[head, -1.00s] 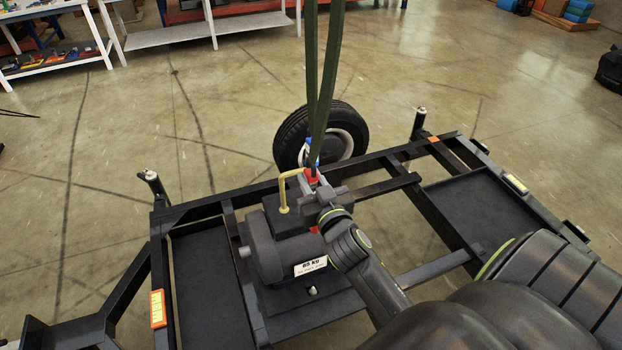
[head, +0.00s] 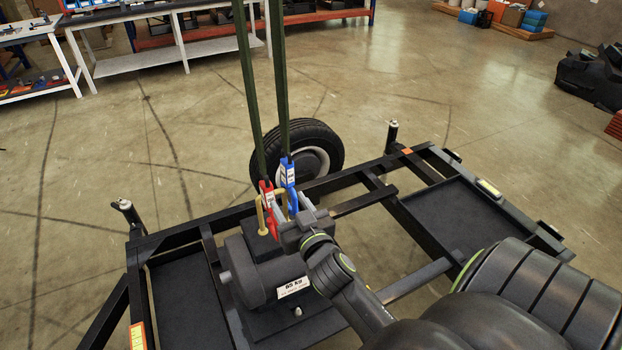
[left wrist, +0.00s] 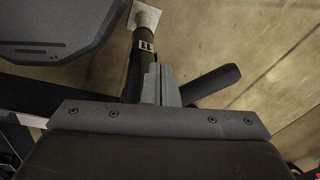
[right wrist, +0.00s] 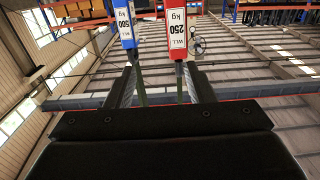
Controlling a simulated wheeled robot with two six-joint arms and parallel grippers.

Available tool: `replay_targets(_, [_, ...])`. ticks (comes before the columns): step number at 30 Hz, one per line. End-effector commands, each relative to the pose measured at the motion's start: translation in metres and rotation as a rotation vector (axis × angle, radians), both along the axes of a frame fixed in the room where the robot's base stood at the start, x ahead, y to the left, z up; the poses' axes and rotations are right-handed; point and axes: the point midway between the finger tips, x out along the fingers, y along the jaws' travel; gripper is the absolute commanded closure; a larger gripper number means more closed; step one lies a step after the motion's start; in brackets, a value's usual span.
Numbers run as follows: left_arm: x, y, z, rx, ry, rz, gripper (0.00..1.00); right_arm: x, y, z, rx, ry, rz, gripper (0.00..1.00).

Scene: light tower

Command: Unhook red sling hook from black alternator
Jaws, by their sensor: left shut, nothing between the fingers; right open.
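The red sling hook (head: 268,196) hangs from a green strap at the yellow bar (head: 262,217) on top of the black alternator (head: 262,262). Whether it is still on the bar is too small to tell. The blue hook (head: 288,174) hangs beside it on the right. My right gripper (head: 306,207) is open, just right of the hooks. In the right wrist view, the red hook (right wrist: 177,32) and blue hook (right wrist: 124,24) show ahead of the open fingers (right wrist: 164,86). My left gripper (left wrist: 161,84) is shut and empty, seen only in the left wrist view.
The alternator stands on a black frame (head: 172,240) with trays and upright posts (head: 391,136). A wheel (head: 318,150) is behind the hooks. Two green straps (head: 250,90) run up out of view. Work tables (head: 155,48) stand at the back; the floor between is mostly clear.

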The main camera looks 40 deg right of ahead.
Motion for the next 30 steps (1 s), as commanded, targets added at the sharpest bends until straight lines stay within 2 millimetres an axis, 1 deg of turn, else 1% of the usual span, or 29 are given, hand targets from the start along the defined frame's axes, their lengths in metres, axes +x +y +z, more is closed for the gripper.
replay_targets(6, [0.0, 0.0, 0.005, 0.0, 0.0, 0.0, 1.0, -0.04, 0.009, 0.001, 0.004, 0.001, -0.002, 0.51])
replay_targets(18, [0.0, 0.0, 0.018, 0.0, 0.0, 0.0, 1.0, -0.11, 0.026, 0.003, 0.002, 0.0, -0.003, 0.51])
replay_targets(24, [0.0, 0.0, 0.027, 0.0, 0.0, 0.0, 1.0, -0.138, 0.033, 0.003, 0.003, -0.002, -0.001, 0.51])
replay_targets(30, [0.0, 0.0, 0.032, 0.0, 0.0, 0.0, 1.0, -0.153, 0.037, 0.003, 0.0, -0.005, 0.001, 0.51])
